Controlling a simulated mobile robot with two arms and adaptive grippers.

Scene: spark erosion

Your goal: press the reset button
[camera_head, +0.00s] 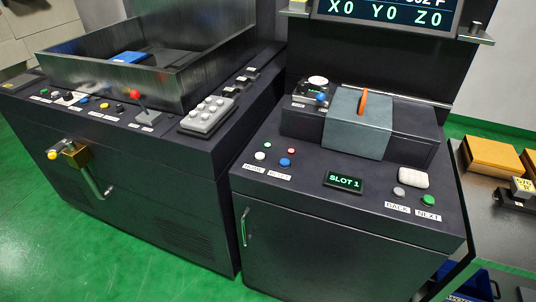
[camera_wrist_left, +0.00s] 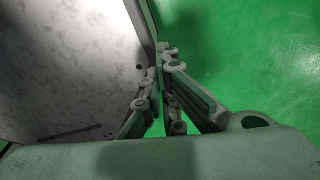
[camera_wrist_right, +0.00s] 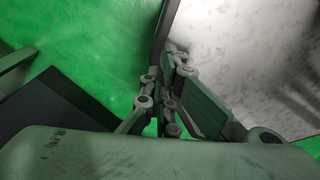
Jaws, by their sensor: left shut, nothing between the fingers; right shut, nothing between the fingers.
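On the right console (camera_head: 330,205), a blue button (camera_head: 285,162) sits at the left of the top, above a small white label (camera_head: 279,175) that seems to read RESET. A white button (camera_head: 260,156) is beside it on the left, above another label (camera_head: 254,168). Small green and red lamps or buttons sit just behind them. Neither gripper shows in the head view. My left gripper (camera_wrist_left: 164,52) is shut and empty in the left wrist view, over green floor and a grey surface. My right gripper (camera_wrist_right: 172,52) is shut and empty in the right wrist view.
A display (camera_head: 344,182) reads SLOT 1, with grey BACK (camera_head: 399,192) and green NEXT (camera_head: 428,200) buttons to its right. A grey block with an orange handle (camera_head: 363,104) stands behind. The left machine (camera_head: 150,165) carries an open tank and more controls. A side table is at right.

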